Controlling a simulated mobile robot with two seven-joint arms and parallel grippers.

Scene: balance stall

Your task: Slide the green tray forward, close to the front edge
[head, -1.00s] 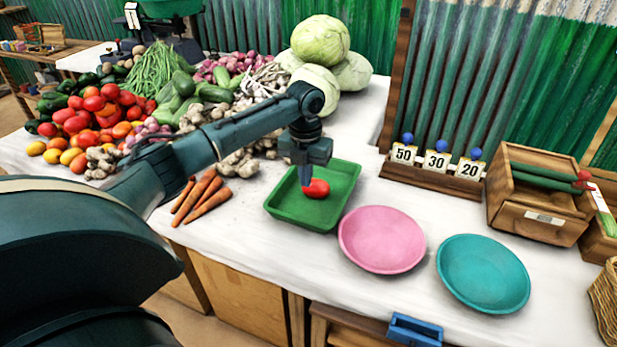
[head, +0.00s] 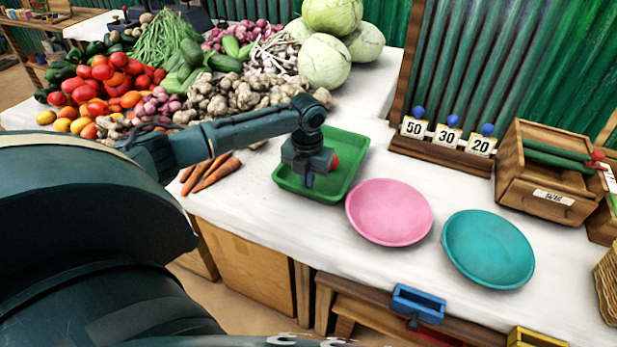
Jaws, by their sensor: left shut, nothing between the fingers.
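The green tray (head: 348,183) lies on the white-covered table, left of the pink plate and set back from the front edge. A red tomato (head: 334,162) sits in it, partly hidden by my left gripper. My left gripper (head: 307,181) points down over the near-left part of the tray, shut and empty. It hides part of the tray floor. I cannot tell whether its fingertips touch the tray. My right gripper is not in view.
A pink plate (head: 389,212) and a teal plate (head: 488,249) stand right of the tray. Carrots (head: 215,173) lie to its left, with heaped vegetables behind. Bare white cloth lies between the tray and the front edge. A blue bin (head: 418,303) is below that edge.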

